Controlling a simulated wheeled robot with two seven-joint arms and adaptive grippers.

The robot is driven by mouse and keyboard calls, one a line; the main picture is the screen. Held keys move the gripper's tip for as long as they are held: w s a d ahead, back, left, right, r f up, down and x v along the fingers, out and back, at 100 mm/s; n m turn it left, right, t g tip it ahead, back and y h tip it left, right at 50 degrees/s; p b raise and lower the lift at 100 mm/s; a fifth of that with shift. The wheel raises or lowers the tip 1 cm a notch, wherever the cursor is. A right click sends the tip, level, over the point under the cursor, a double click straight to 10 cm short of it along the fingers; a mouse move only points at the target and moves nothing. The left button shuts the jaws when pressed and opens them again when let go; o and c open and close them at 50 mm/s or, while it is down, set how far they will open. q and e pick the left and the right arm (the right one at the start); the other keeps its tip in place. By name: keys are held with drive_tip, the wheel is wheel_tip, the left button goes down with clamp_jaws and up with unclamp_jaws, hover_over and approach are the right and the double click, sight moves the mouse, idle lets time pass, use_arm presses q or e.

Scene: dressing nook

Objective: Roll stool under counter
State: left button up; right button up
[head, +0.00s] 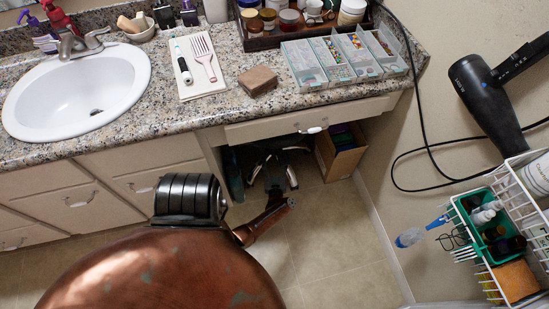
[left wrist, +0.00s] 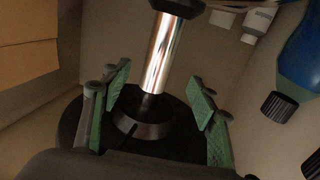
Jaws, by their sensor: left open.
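The stool shows in the head view as dark and chrome parts of its base (head: 298,149) in the opening under the counter; its seat cannot be made out. In the left wrist view its chrome post (left wrist: 160,62) runs from a dark hub at the top edge to a black round part below. My left gripper (head: 272,177) reaches into the opening; its outline blends with the dark stool parts. In the left wrist view its open, green-padded fingers (left wrist: 160,92) are on either side of the post, with gaps visible. My right gripper is not in view.
The counter (head: 230,105) and a drawer front (head: 262,130) overhang the opening. A cardboard box (head: 345,155) stands at its right, a blue bottle (head: 233,172) at its left. A white wire rack (head: 500,220) hangs on the right wall. Tiled floor (head: 335,235) in front is clear.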

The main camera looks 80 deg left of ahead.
use_arm(q)
drive_tip(key=shift+d, duration=0.15)
idle(0.5)
